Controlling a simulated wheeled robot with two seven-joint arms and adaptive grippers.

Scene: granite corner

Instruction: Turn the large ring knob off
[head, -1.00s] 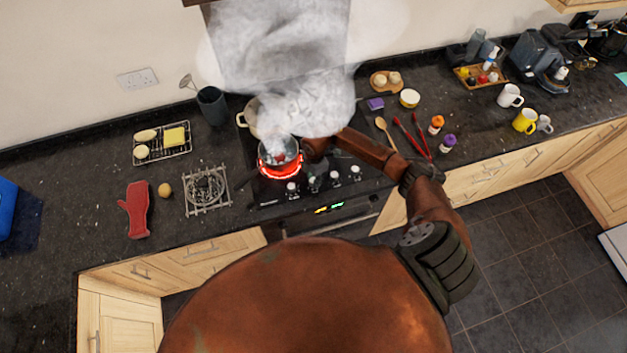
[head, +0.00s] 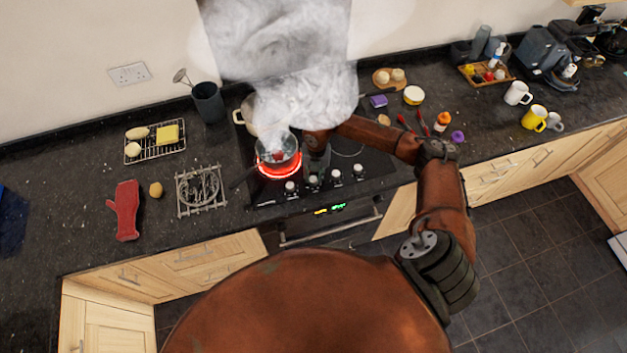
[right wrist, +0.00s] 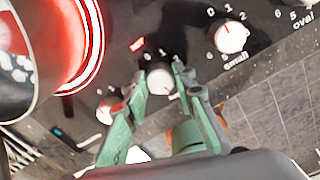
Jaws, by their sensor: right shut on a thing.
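The hob's front edge carries a row of white knobs. My right gripper (head: 316,167) points down at the second knob from the left. In the right wrist view its green fingers (right wrist: 160,80) are shut on that white knob (right wrist: 161,82), one on each side. The numbers 0 and 1 show beside it; its name label is hidden. The knob to its right (right wrist: 231,38) is marked "small", and the one beyond is marked "oval". Another knob (right wrist: 105,110) is to the left. My left gripper is not in view.
A steaming pot (head: 277,147) stands on a glowing red ring (head: 279,171), close left of my right gripper. Thick steam (head: 290,60) hides the back of the hob. A red mitt (head: 125,210) and a wire trivet (head: 202,190) lie left of the hob.

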